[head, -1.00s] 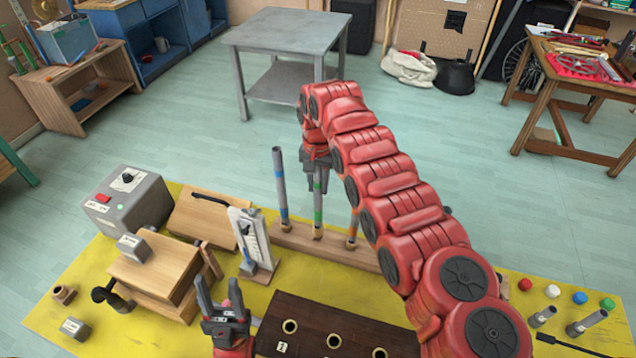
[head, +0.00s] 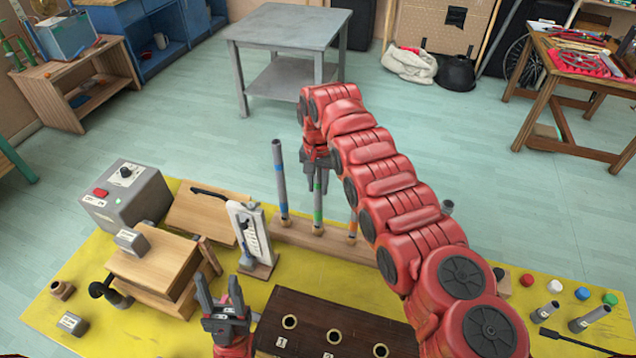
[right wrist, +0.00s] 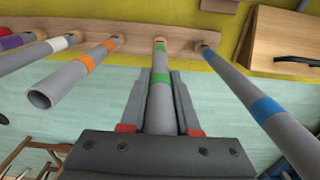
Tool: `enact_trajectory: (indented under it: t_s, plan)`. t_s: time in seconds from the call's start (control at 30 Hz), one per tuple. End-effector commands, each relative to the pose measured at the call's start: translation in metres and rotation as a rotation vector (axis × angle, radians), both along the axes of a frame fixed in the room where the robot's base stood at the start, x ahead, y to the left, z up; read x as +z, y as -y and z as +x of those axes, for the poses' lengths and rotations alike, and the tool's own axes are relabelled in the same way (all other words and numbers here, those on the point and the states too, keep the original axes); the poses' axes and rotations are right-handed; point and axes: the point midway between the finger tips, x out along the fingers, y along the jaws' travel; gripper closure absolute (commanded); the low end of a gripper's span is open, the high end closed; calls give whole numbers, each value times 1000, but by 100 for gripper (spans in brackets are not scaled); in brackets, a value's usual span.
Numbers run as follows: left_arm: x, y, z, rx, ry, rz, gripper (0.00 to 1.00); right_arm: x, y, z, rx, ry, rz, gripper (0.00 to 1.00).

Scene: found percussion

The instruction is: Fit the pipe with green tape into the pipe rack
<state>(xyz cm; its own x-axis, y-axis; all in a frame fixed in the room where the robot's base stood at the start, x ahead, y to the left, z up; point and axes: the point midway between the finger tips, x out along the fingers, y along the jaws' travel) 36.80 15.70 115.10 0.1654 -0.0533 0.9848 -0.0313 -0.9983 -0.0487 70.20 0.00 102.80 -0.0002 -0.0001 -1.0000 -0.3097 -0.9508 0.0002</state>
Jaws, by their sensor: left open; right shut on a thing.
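The pipe with green tape (head: 318,213) is a grey tube standing upright at a light wooden strip with sockets (head: 290,234), between a blue-taped pipe (head: 279,180) and an orange-taped pipe (head: 353,222). My right gripper (head: 317,183) is shut on its upper part; the right wrist view shows the fingers (right wrist: 162,100) on both sides of the tube, above the green band. Its lower end meets a socket in the strip; how deep it sits I cannot tell. A dark brown board with numbered round holes (head: 310,312) lies nearer. My left gripper (head: 220,282) is open and empty beside it.
A metal box with a dial (head: 128,197), wooden blocks (head: 155,262) and a white gauge stand (head: 250,235) fill the left of the yellow mat. Small coloured caps and short grey tubes (head: 588,318) are at the right. My right arm hides the mat's middle right.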

Motion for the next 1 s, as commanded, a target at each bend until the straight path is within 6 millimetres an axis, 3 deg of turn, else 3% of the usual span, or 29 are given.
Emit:
enact_trajectory:
  t_s: [0.13, 0.17, 0.3, 0.37, 0.77, 1.0]
  plan:
    - [-3, 0, 0, 0, 0, 0, 50, -4, 0, 0, 0, 0, 0, 100]
    - [-3, 0, 0, 0, 0, 0, 50, -4, 0, 0, 0, 0, 0, 68]
    - [-2, 0, 0, 0, 0, 0, 50, -4, 0, 0, 0, 0, 0, 43]
    - [-2, 0, 0, 0, 0, 0, 50, -4, 0, 0, 0, 0, 0, 35]
    - [-7, 0, 0, 0, 0, 0, 50, 3, 0, 1, 0, 3, 1, 35]
    - [-23, 0, 0, 0, 0, 0, 50, 47, -1, 1, 1, 5, 0, 35]
